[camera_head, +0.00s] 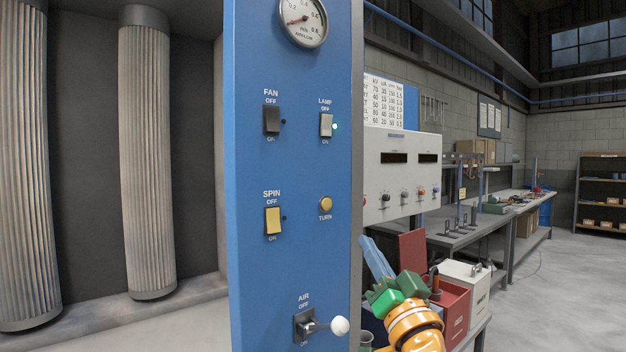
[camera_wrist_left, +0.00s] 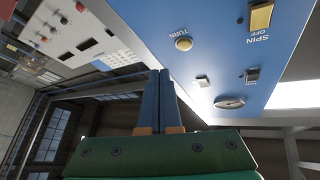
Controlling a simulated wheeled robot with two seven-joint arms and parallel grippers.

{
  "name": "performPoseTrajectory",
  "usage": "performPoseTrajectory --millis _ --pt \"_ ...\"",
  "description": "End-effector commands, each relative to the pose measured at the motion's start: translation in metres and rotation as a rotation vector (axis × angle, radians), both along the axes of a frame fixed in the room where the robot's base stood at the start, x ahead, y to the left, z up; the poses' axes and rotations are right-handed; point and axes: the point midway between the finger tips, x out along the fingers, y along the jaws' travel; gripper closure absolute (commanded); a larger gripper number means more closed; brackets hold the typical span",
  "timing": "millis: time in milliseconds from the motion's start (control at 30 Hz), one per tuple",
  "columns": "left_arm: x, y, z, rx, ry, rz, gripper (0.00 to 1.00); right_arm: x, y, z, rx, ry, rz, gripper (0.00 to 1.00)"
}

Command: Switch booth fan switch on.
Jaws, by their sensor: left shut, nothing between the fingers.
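The fan switch (camera_head: 271,121) is a black rocker on the blue panel (camera_head: 250,190), labelled FAN with OFF above and ON below. The small indicator (camera_head: 284,122) beside it is dark. In the left wrist view the fan switch (camera_wrist_left: 252,74) shows small and upside down, right of the fingers. My left gripper (camera_head: 367,242) is below and right of the switch, beyond the panel's right edge, touching no switch. Its two blue fingers (camera_wrist_left: 160,74) are closed together and empty. My right gripper is in neither view.
Filter cylinders (camera_head: 148,150) hang left. A red box (camera_head: 455,299) stands behind my gripper.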

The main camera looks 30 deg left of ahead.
Motion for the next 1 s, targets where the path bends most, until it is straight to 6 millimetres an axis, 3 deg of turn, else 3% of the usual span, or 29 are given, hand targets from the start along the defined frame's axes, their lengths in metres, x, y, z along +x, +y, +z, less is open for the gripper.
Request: performPoseTrajectory --millis 33,100,200,367,767,1000 --pt "-0.016 0.0 0.027 -0.004 -0.079 0.025 1.0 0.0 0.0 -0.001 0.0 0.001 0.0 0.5" --pt "-0.043 0.002 0.062 -0.015 -0.19 0.065 1.0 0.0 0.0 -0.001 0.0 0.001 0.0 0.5" --pt "-0.079 0.004 0.1 -0.032 -0.329 0.114 1.0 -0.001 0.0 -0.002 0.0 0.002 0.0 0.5" --pt "-0.115 0.006 0.128 -0.053 -0.452 0.158 1.0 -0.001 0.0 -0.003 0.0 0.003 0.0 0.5" --pt "-0.116 0.01 0.135 -0.053 -0.461 0.162 1.0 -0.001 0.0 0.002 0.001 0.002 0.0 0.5" --pt "-0.102 0.043 0.168 -0.052 -0.46 0.164 1.0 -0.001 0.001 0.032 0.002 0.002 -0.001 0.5"
